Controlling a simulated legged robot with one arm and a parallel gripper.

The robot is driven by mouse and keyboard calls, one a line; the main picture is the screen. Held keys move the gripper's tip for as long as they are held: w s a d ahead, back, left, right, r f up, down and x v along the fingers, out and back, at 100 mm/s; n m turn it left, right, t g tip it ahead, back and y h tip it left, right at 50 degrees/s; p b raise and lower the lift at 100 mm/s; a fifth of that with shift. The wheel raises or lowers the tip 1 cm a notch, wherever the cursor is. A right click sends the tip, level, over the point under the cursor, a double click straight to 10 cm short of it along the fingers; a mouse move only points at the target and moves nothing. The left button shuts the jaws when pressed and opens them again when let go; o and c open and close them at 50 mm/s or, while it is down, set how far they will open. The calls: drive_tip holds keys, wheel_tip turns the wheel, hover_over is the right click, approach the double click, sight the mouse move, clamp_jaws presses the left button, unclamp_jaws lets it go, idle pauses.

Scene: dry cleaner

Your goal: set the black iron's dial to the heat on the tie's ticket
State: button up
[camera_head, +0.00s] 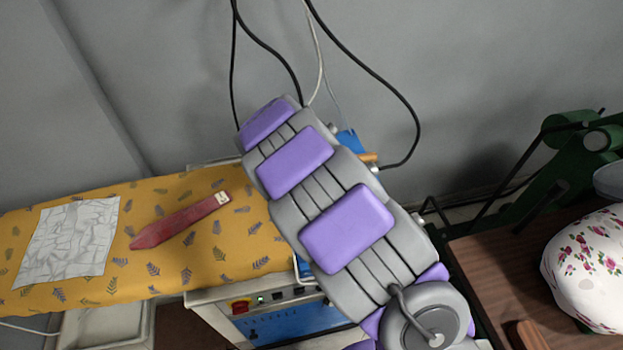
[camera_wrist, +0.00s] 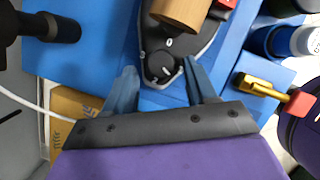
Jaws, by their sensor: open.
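In the wrist view the black iron (camera_wrist: 205,45) lies on a blue surface, with its wooden handle (camera_wrist: 178,12) at the top. Its round black dial (camera_wrist: 154,63) carries a small pale mark; I cannot read a setting. My gripper (camera_wrist: 160,67) is open, with one finger on each side of the dial; I cannot tell whether they touch it. In the head view the dark red tie (camera_head: 178,222) lies on the yellow patterned board. A small pale ticket (camera_head: 222,197) is at its upper right end, too small to read. My arm hides the gripper and most of the iron there.
A crumpled white cloth (camera_head: 70,243) lies left of the tie on the ironing board (camera_head: 150,280). A brass piece with a red part (camera_wrist: 262,90) is right of the gripper in the wrist view. A flowered white item (camera_head: 590,265) sits on the brown table (camera_head: 495,265) at right.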

drive_tip(key=shift+r, duration=0.1)
drive_tip(key=shift+r, duration=0.25)
drive_tip(key=p+v, duration=0.3)
drive_tip(key=v, duration=1.3)
drive_tip(key=shift+a+r+p, duration=0.2)
drive_tip(key=shift+r+p, duration=0.05)
drive_tip(key=shift+p, duration=0.15)
drive_tip(key=shift+s, duration=0.1)
